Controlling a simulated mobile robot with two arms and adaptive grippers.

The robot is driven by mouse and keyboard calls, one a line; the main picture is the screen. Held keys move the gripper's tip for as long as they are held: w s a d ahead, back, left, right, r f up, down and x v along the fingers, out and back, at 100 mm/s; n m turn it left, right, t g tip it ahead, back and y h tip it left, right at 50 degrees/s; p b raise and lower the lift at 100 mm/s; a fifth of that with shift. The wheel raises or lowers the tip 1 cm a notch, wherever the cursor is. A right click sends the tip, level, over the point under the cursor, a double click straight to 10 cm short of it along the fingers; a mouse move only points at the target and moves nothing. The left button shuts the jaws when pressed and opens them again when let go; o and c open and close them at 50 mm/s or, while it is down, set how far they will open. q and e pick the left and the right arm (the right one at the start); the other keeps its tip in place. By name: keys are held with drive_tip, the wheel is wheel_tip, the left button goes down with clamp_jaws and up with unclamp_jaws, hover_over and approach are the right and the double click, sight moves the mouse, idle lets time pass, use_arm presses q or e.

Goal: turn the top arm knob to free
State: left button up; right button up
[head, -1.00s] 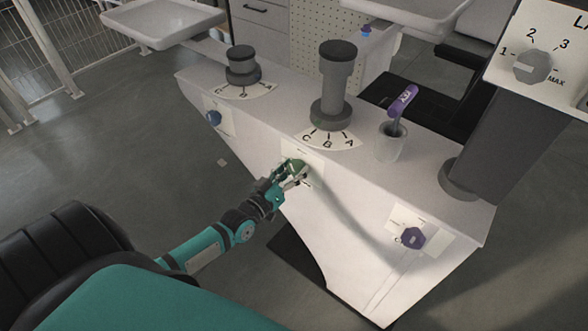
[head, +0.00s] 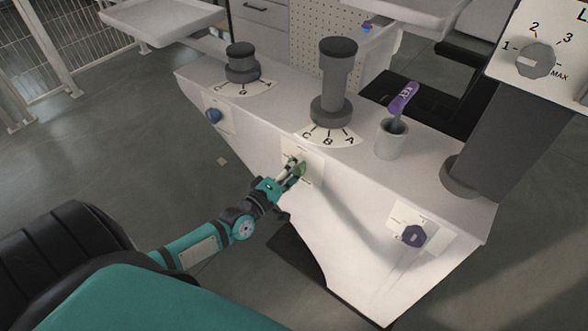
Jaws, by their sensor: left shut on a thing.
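The white lift housing (head: 345,240) has three small knobs on its front face. The middle one is a green knob (head: 301,169) on a pale label plate below the A, B, C scale. My left gripper (head: 294,170) is shut on this green knob and partly hides it, so its pointer and the plate's lettering cannot be read. A blue knob (head: 213,115) sits at the left and a purple knob (head: 414,236) at the right, both untouched. Which knob is labelled top arm cannot be read. My right gripper is out of view.
Dark grey columns stand on the housing at the left (head: 242,64), middle (head: 337,80) and right (head: 505,125). A grey cup (head: 391,140) holds a purple-tagged key (head: 403,97). A large dial (head: 535,60) is at upper right. The floor at left is mostly clear.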

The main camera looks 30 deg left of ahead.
use_arm(q)
drive_tip(key=shift+n+b, duration=0.3)
drive_tip(key=shift+n, duration=0.9)
drive_tip(key=o, duration=1.2)
drive_tip(key=s, duration=0.8)
drive_tip(key=s+a, duration=0.1)
drive_tip(key=s, duration=0.3)
